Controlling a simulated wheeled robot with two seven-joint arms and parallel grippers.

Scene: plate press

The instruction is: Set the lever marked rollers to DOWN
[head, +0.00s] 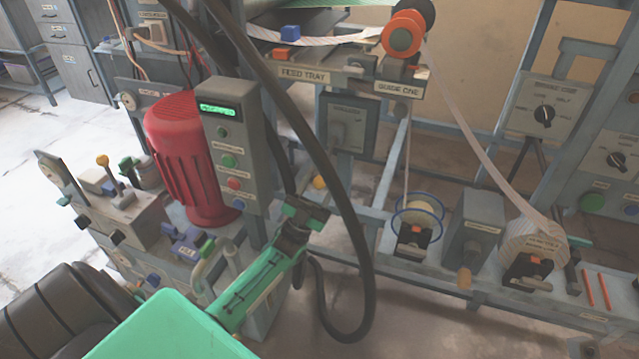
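A grey box (347,124) with a small label plate stands behind the hoses under the feed tray; its label is too small to read with certainty. A yellow ball knob (320,182) shows at its lower left, partly beside a black hose; I cannot tell whether it belongs to that box. Another lever with a yellow knob (102,160) stands upright on the left console. I cannot tell which one is marked rollers. My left gripper (305,212), on a green arm, is just below and left of the nearer yellow ball, apart from it in the picture. Its finger opening is hidden. My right gripper is out of view.
A red motor (185,160) and a grey control box (232,155) with a green display stand left of the gripper. Thick black hoses (350,240) loop close past it. A white spool (417,218) and grey frame bars are to the right.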

